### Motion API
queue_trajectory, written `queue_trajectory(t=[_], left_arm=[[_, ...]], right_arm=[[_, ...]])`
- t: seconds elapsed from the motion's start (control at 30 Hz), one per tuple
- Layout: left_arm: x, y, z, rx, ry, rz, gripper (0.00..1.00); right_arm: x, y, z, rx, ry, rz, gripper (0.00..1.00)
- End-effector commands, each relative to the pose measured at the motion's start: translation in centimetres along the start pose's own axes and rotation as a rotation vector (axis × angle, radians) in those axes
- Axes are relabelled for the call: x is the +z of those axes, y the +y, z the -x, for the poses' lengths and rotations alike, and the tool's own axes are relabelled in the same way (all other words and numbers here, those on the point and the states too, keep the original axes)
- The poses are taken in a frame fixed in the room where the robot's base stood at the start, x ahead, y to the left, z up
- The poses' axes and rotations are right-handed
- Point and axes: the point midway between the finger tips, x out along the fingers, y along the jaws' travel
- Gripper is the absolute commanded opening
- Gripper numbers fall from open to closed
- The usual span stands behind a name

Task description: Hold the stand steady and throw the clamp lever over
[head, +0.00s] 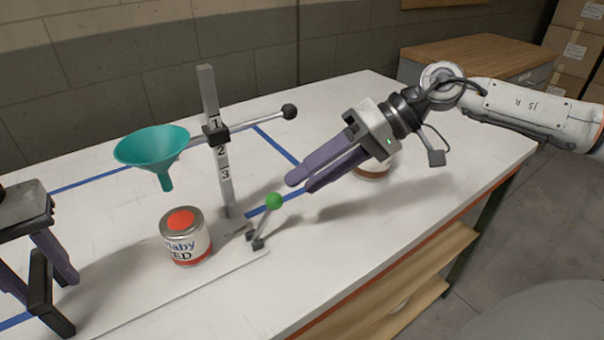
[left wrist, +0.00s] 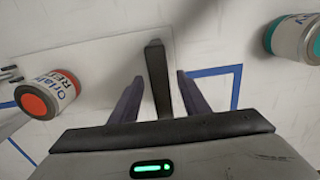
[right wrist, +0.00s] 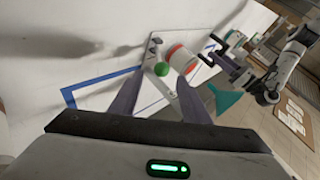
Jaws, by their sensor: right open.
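The stand has an upright post (head: 226,180) marked 1, 2, 3 on a pale base plate (head: 185,292). Its clamp lever has a green ball knob (head: 273,200) and leans upward to the right from a pivot near the post. The knob also shows between the fingers in the right wrist view (right wrist: 162,69). My right gripper (head: 299,184) is open and empty, above and right of the knob, apart from it. My left gripper (head: 46,288) is open at the lower left. A dark bar (left wrist: 156,75), apparently the stand's handle, lies between its fingers with gaps on both sides.
A teal funnel (head: 152,148) hangs left of the post on a cross arm with a black ball end (head: 289,111). A red-lidded can (head: 186,237) stands beneath it. Another can (head: 372,174) stands behind my right gripper. The table's front edge is clear.

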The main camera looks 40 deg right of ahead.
Motion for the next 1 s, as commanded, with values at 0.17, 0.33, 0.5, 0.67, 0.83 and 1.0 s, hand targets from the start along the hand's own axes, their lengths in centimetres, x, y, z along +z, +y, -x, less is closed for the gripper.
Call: queue_trajectory(t=[0.17,0.33,0.5,0.67,0.83,1.0], left_arm=[[0.0,0.0,0.3,0.000,0.001,0.001,0.42],[-0.1,0.0,2.6,0.000,0.005,0.001,0.42],[-0.1,0.0,6.3,0.000,0.004,0.001,0.42],[-0.1,0.1,9.5,0.001,0.004,0.000,0.42],[0.0,0.0,11.4,0.000,0.001,0.000,0.42],[0.0,0.0,12.1,0.000,0.000,-0.001,0.42]], right_arm=[[0.0,0.0,0.0,0.000,0.000,0.000,0.43],[0.0,0.0,0.0,0.000,0.000,0.000,0.43],[0.0,0.0,0.0,0.000,0.000,0.000,0.43],[0.0,0.0,0.0,0.000,0.000,0.000,0.43],[0.0,0.0,0.0,0.000,0.000,0.000,0.43],[0.0,0.0,0.0,0.000,0.000,0.000,0.43]])
